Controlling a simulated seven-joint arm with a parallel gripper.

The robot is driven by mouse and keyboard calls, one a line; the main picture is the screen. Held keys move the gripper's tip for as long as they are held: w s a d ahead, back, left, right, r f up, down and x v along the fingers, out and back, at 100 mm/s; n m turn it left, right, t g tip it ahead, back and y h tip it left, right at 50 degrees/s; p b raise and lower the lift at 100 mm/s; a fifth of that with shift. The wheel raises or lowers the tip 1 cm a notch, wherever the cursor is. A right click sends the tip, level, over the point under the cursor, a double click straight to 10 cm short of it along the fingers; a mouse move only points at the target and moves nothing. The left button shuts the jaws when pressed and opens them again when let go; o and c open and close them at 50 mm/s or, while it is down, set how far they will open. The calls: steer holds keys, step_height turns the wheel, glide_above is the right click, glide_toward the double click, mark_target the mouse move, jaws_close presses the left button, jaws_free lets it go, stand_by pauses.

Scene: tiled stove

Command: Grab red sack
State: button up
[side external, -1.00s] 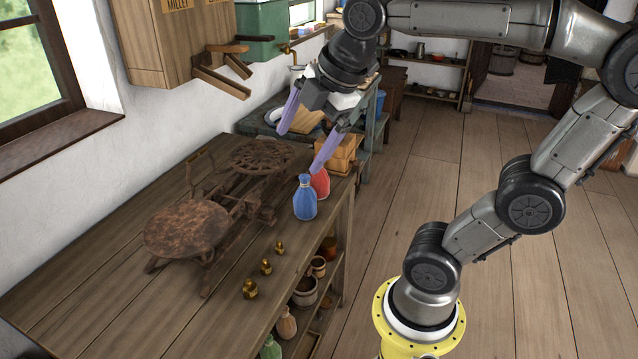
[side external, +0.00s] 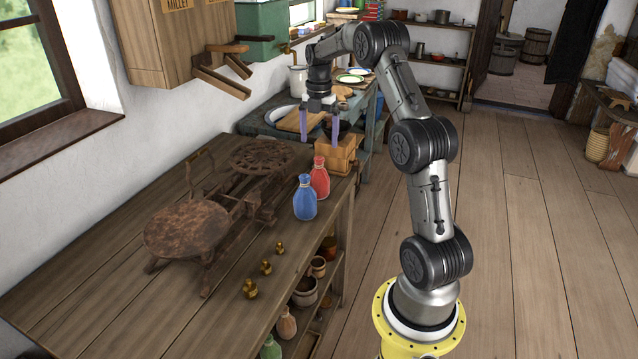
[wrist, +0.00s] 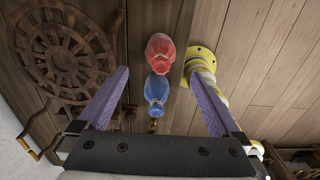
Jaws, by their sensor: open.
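The red sack (side external: 320,182) stands upright on the wooden table near its right edge, just behind and right of a blue sack (side external: 305,202). In the wrist view the red sack (wrist: 160,52) is centred beyond the blue sack (wrist: 156,90), and they appear to touch or nearly touch. My gripper (side external: 320,143) is open and empty, with its purple fingers pointing down. It is above and behind the red sack in the side view. In the wrist view my gripper's fingers (wrist: 159,74) are spread wide, with both sacks showing between or beyond them.
A rusty balance scale (side external: 215,215) stands left of the sacks. A wooden box (side external: 336,157) sits behind the red sack, close to my fingers. Several brass weights (side external: 266,267) lie in front. The table's right edge is close to both sacks.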

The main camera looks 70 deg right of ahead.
mark_target(319, 176)
step_height(319, 176, down, 8)
steer(key=shift+s, duration=0.1)
steer(key=shift+a+f, duration=0.2)
steer(key=shift+f, duration=1.2)
steer(key=shift+a+f, duration=0.15)
steer(key=shift+f, duration=1.2)
steer(key=shift+r, duration=0.1)
jaws_close()
